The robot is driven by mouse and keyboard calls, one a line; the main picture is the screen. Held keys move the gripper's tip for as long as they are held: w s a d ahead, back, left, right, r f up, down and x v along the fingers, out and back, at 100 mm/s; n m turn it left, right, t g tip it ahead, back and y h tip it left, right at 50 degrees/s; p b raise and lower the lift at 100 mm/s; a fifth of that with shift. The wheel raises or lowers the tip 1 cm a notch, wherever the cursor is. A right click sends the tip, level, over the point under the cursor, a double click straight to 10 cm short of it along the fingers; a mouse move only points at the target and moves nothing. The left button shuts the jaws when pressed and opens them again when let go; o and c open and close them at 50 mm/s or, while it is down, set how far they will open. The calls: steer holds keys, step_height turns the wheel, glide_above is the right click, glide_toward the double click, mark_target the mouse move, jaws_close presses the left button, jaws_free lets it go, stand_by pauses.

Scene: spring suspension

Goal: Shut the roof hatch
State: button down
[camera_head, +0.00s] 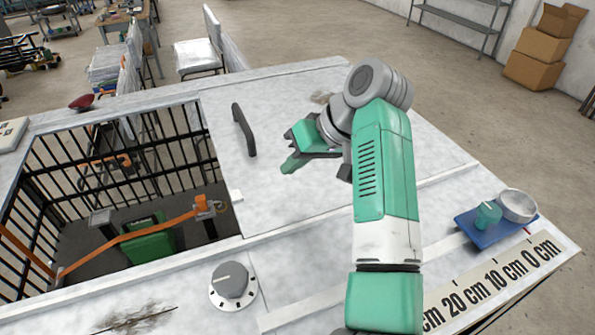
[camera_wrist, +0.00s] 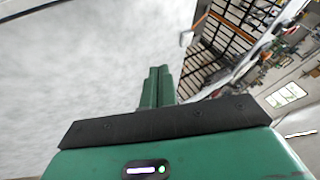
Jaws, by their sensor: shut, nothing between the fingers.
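The roof hatch (camera_head: 285,200) is a pale mottled panel lying right of a barred opening (camera_head: 130,205) in the roof. The opening is uncovered at the left. A black bar handle (camera_head: 244,130) stands near the hatch's left edge. My gripper (camera_head: 294,163), green with dark parts, is shut and empty above the hatch, right of the handle and apart from it. In the wrist view, my closed green fingers (camera_wrist: 157,86) show over the pale panel (camera_wrist: 80,70), with the barred opening (camera_wrist: 228,40) at upper right. I cannot make out the handle there.
A dial (camera_head: 233,285) sits on the front ledge. A blue tray (camera_head: 495,228) with a teal cup and a grey bowl stands at the right, by a centimetre scale (camera_head: 495,285). Inside the opening are a green box (camera_head: 150,240) and an orange strap (camera_head: 130,236).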

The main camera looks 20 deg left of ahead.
mark_target(263, 191)
steer(key=b+x, duration=0.1)
steer(key=x, duration=0.6)
steer(key=shift+s+a+f, duration=0.1)
steer(key=shift+s+f, duration=0.05)
steer(key=shift+s+a, duration=1.25)
steer(key=shift+a, duration=0.05)
